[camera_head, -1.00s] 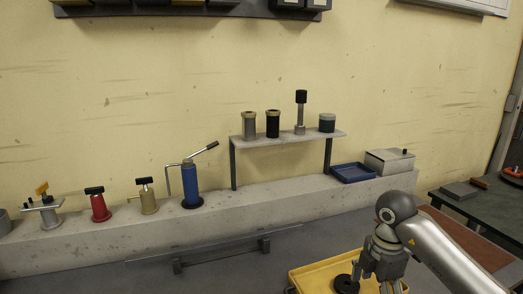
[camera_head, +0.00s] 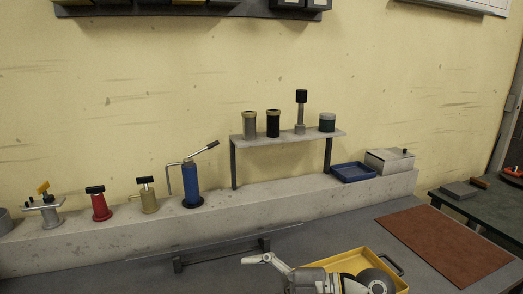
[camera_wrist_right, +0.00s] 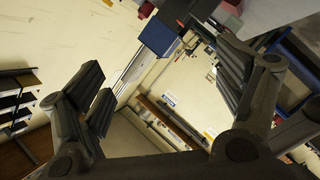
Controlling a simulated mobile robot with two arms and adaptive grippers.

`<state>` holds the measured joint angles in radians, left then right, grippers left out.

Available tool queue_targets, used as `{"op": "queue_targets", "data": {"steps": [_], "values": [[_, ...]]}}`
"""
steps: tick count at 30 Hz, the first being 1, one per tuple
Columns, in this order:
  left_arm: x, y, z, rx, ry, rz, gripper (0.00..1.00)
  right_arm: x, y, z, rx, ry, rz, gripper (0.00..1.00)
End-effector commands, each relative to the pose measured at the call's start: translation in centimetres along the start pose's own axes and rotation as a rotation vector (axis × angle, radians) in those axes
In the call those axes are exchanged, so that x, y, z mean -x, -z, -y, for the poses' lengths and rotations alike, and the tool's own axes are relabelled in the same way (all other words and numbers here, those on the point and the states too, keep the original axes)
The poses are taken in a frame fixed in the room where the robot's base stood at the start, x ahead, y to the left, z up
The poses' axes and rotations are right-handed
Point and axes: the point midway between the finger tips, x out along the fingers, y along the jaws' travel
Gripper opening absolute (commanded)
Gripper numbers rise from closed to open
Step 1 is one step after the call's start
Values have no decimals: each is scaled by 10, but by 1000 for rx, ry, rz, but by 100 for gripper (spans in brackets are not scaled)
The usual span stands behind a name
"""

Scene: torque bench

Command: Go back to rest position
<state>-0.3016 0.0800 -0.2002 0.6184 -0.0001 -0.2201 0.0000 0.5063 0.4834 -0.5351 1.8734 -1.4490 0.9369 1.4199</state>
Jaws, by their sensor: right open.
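My right gripper (camera_head: 263,260) is low in the head view, pointing left, in front of the yellow tray and above the grey bench. In the right wrist view its dark fingers (camera_wrist_right: 165,82) are spread wide on both sides with nothing held between them. My right wrist and forearm cover part of the tray, so its contents are mostly hidden. My left gripper is in neither view.
The yellow tray (camera_head: 345,262) lies beneath my right arm. A brown mat (camera_head: 445,245) lies clear to its right. Behind are a concrete ledge (camera_head: 90,247) with several pump-like tools, a small raised shelf (camera_head: 285,140), a blue tray (camera_head: 352,173) and a metal box (camera_head: 390,160).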

Motion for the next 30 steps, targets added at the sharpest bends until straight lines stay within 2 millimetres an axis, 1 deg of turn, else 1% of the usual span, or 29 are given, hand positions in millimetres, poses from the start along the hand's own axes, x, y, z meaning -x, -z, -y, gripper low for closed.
{"op": "queue_targets", "data": {"steps": [1,3,5,6,8,10,12,14,16,17,18,20,21,23,24,26,27,29,30], "values": [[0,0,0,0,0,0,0,-2,13,-10,-9,-110,-49,88],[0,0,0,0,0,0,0,4,27,-31,-20,-279,-96,88],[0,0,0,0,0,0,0,14,33,-47,-42,-423,-114,88],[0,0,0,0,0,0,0,22,35,-57,-62,-518,-117,88],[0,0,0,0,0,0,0,38,32,-70,-99,-657,-104,88],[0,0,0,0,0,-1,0,60,24,-80,-155,-812,-65,88],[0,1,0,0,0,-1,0,84,9,-83,-224,-952,-2,88],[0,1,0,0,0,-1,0,105,-7,-80,-292,-1060,72,88],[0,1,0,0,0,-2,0,129,-29,-69,-383,-1165,174,88],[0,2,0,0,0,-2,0,139,-39,-62,-424,-1203,225,88],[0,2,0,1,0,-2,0,151,-52,-50,-482,-1245,296,88],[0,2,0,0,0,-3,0,168,-71,-27,-574,-1294,410,88],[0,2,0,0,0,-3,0,178,-83,-8,-640,-1312,489,88],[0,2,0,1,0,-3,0,191,-98,23,-740,-1323,615,88],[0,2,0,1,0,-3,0,198,-107,47,-809,-1317,700,88],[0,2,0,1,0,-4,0,207,-116,85,-916,-1287,826,88],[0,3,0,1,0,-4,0,211,-119,112,-985,-1254,909,88],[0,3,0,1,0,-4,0,215,-119,152,-1085,-1189,1022,88],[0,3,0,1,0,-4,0,216,-117,176,-1145,-1137,1087,88]]}}
